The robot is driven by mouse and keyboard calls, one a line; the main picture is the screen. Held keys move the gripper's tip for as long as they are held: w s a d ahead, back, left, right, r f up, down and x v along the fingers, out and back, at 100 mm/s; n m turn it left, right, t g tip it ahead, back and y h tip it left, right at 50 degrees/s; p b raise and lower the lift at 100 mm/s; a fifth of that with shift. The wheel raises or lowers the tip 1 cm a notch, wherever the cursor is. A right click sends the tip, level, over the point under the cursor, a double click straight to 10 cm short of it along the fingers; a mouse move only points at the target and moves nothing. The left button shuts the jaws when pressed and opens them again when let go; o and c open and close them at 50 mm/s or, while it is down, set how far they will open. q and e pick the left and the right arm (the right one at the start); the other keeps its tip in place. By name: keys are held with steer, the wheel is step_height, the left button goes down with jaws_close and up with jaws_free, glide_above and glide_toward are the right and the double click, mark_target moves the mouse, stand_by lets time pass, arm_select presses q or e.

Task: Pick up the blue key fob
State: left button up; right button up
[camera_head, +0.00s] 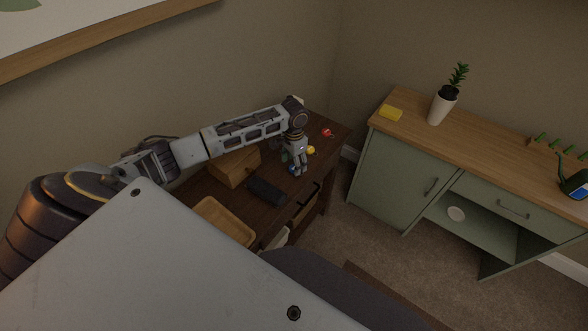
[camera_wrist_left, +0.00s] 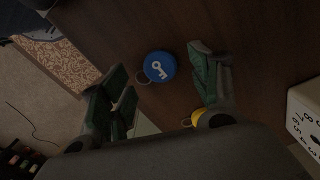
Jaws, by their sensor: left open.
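The blue key fob (camera_wrist_left: 161,66) is a round disc with a white key symbol and a metal ring, lying on the dark wooden table. In the left wrist view it sits between the spread fingers of my left gripper (camera_wrist_left: 160,90), apart from both. In the head view the left gripper (camera_head: 294,164) points down over the table, and a bit of the blue fob (camera_head: 292,169) shows by its fingertips. The left gripper is open and empty. The right gripper is not in view.
A yellow fob (camera_head: 311,150) and a red one (camera_head: 327,133) lie close by. A dark case (camera_head: 266,191), a wooden box (camera_head: 234,167) and a wooden tray (camera_head: 222,217) share the table. A green cabinet (camera_head: 400,170) stands right.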

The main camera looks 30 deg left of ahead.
arm_select(q)
steer(key=shift+f, duration=1.1)
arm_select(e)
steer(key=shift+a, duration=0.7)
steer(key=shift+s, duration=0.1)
